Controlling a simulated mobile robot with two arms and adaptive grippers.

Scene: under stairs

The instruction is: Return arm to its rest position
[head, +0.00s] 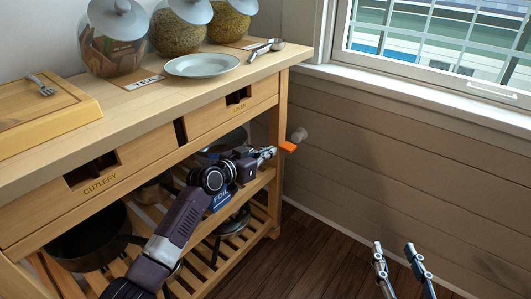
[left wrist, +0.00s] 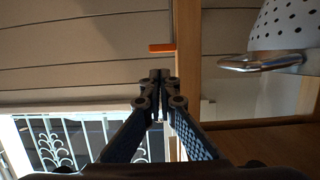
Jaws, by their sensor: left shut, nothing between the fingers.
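My left arm reaches in from the lower left of the head view, in front of the wooden kitchen unit. My left gripper (head: 267,154) is at the unit's right end, just below the LINEN-side drawer. In the left wrist view its fingers (left wrist: 160,78) meet at the tips, with nothing between them. My right gripper (head: 394,248) is low at the right of the head view, over the floor, its two fingers apart and empty.
An orange piece (head: 288,147) sticks out close beyond my left gripper. Pots (head: 85,240) stand on the unit's lower shelves. A white plate (head: 202,65) lies on the top. Floor at right is clear.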

